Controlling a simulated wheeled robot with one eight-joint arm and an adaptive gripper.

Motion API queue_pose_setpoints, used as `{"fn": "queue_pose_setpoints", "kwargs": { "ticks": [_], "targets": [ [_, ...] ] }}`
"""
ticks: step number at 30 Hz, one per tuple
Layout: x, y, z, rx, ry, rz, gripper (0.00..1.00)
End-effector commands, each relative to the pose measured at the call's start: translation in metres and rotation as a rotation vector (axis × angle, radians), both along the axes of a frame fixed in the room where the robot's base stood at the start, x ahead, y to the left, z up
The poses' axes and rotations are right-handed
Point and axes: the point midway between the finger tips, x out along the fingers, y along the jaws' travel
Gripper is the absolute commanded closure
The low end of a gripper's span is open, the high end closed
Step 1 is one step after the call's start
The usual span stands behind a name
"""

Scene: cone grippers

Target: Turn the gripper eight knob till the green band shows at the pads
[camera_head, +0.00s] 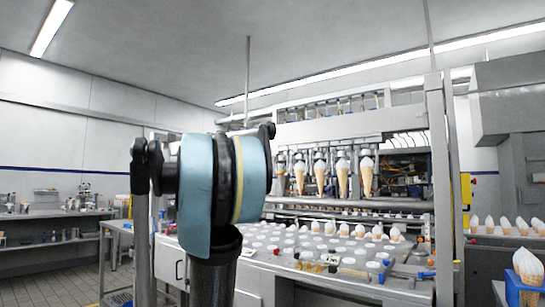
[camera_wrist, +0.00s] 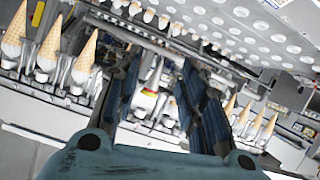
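My gripper (camera_wrist: 158,72) is open in the wrist view, with two dark ribbed fingers apart and nothing held between them. Beyond the gap is part of the machine with a small red and yellow label (camera_wrist: 149,92). Cone grippers hold a row of ice cream cones, seen at the left of the wrist view (camera_wrist: 84,58) and at the machine's middle in the head view (camera_head: 342,177). I cannot make out which is gripper eight, its knob, or a green band at the pads. In the head view my arm hides my gripper and the machine's left part.
A tray with rows of white round holes (camera_head: 345,246) lies below the hanging cones. Small tools and parts lie along its front edge. A blue holder with a cone (camera_head: 524,282) stands at the right. A bench (camera_head: 50,215) stands at the far left, with open floor before it.

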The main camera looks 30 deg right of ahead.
Motion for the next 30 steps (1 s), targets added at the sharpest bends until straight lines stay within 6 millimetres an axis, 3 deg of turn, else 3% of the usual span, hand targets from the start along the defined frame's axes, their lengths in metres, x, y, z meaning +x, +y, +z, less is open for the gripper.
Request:
{"fn": "queue_pose_setpoints", "kwargs": {
  "ticks": [1, 6, 9, 12, 20, 30],
  "targets": [
    [0.015, -0.014, 0.030, -0.041, -0.048, -0.017, 0.63],
    [0.053, -0.047, 0.117, -0.167, -0.204, -0.040, 0.63],
    [0.069, -0.058, 0.152, -0.218, -0.268, -0.038, 0.63],
    [0.079, -0.065, 0.173, -0.249, -0.307, -0.035, 0.63],
    [0.089, -0.080, 0.184, -0.266, -0.331, -0.031, 0.63],
    [0.110, -0.132, 0.184, -0.266, -0.329, -0.032, 0.63]
  ]
}}
